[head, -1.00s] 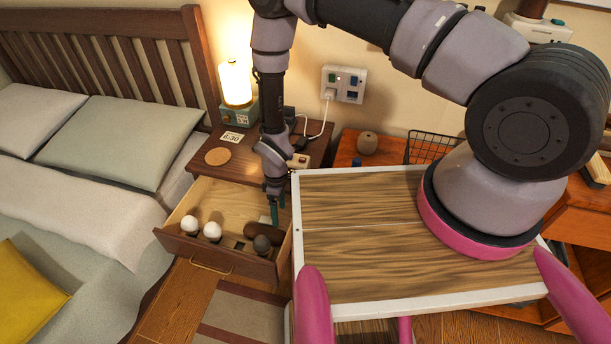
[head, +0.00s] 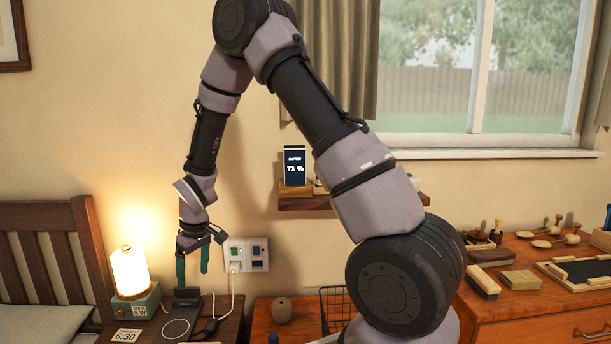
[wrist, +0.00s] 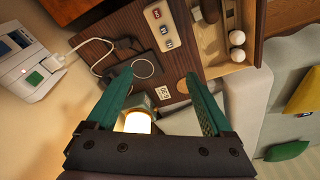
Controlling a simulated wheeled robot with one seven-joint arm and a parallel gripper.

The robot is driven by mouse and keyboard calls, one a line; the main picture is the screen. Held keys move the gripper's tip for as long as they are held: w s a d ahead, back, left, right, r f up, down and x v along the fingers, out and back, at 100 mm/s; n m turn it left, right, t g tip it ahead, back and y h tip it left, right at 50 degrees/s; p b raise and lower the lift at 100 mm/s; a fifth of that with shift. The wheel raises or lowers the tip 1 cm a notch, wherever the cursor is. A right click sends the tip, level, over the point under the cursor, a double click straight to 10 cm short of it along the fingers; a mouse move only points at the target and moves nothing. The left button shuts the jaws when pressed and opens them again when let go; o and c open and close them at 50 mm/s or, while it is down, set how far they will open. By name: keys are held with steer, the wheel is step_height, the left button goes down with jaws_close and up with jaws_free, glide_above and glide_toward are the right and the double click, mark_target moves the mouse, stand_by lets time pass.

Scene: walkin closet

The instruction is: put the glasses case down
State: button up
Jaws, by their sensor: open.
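My gripper (head: 193,266) is open and empty, its two green fingers pointing down above the back of the nightstand, near the wall socket. In the wrist view my gripper (wrist: 160,76) also shows nothing between its fingers. A dark brown rounded shape, probably the glasses case (wrist: 207,11), lies in the open drawer (wrist: 250,22) at the top of the wrist view, apart from the fingers and partly cut off. The drawer and the case are outside the head view.
The nightstand (head: 228,326) holds a lit lamp (head: 131,271), a clock card (head: 127,335), a charging pad (head: 176,328) and cables. A plugged-in wall socket (head: 246,254) is close to the fingers. White balls (wrist: 237,46) sit in the drawer. A small shelf (head: 305,201) is on the wall.

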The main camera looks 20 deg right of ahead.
steer(key=s+d+r+m+t, duration=0.1)
steer(key=s+d+r+m, duration=0.15)
steer(key=d+r, duration=0.7)
steer(key=s+d+r+m+t, duration=0.2)
steer(key=d+r+m, duration=0.2)
steer(key=r, duration=1.1)
steer(key=s+d+r+m+t, duration=0.1)
steer(key=s+d+r+m, duration=0.2)
steer(key=s, duration=0.5)
steer(key=s+d+r+m+t, duration=0.2)
steer(key=s+d+r+m, duration=0.1)
steer(key=s+d+r, duration=0.3)
steer(key=v, duration=0.2)
steer(key=shift+s+d, duration=0.15)
steer(key=shift+s, duration=0.15)
steer(key=shift+r+y, duration=0.1)
steer(key=shift+y, duration=0.2)
